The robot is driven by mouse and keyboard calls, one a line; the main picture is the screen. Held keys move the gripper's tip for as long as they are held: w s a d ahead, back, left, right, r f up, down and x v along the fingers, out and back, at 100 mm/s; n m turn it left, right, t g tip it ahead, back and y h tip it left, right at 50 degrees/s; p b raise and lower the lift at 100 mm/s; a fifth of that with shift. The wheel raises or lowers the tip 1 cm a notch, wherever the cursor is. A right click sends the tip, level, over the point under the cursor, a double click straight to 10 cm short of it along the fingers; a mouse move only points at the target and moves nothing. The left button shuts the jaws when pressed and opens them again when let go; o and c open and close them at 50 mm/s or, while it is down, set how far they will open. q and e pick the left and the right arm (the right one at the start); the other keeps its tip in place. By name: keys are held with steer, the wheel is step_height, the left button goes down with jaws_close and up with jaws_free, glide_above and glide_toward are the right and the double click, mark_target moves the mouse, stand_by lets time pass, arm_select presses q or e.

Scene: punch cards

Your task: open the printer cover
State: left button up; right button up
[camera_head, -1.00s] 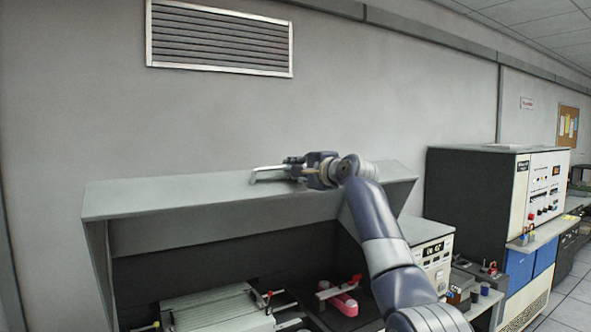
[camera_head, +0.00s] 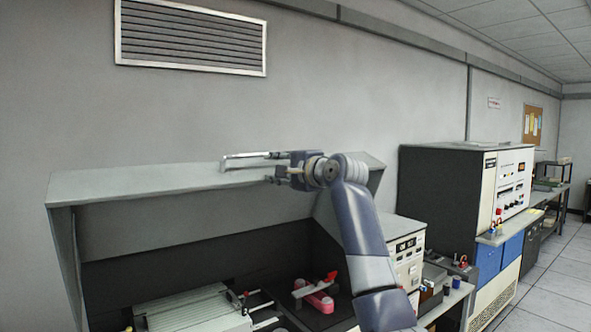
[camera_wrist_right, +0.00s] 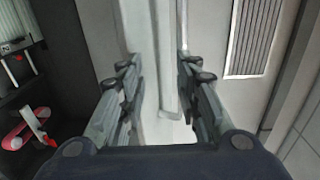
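The printer cover (camera_head: 130,183) is a wide grey lid, tilted up high above the dark printer interior, with its underside showing. A pale bent handle bar (camera_head: 240,158) shows along its upper edge. My right gripper (camera_head: 272,167) is at the cover's top edge, right of the middle, beside the handle. In the right wrist view, my right gripper's fingers (camera_wrist_right: 158,75) stand apart, with the pale handle bar (camera_wrist_right: 168,60) running between them. Whether a finger touches the bar is unclear. My left gripper is in neither view.
Inside the printer are a pale roller unit (camera_head: 195,312) and a pink part with a red lever (camera_head: 318,300). A wall vent (camera_head: 190,38) is above. Grey cabinets and a white control panel (camera_head: 512,180) stand at right. Floor is clear at far right.

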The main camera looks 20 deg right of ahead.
steer(key=v, duration=0.8)
steer(key=shift+w+a, duration=0.1)
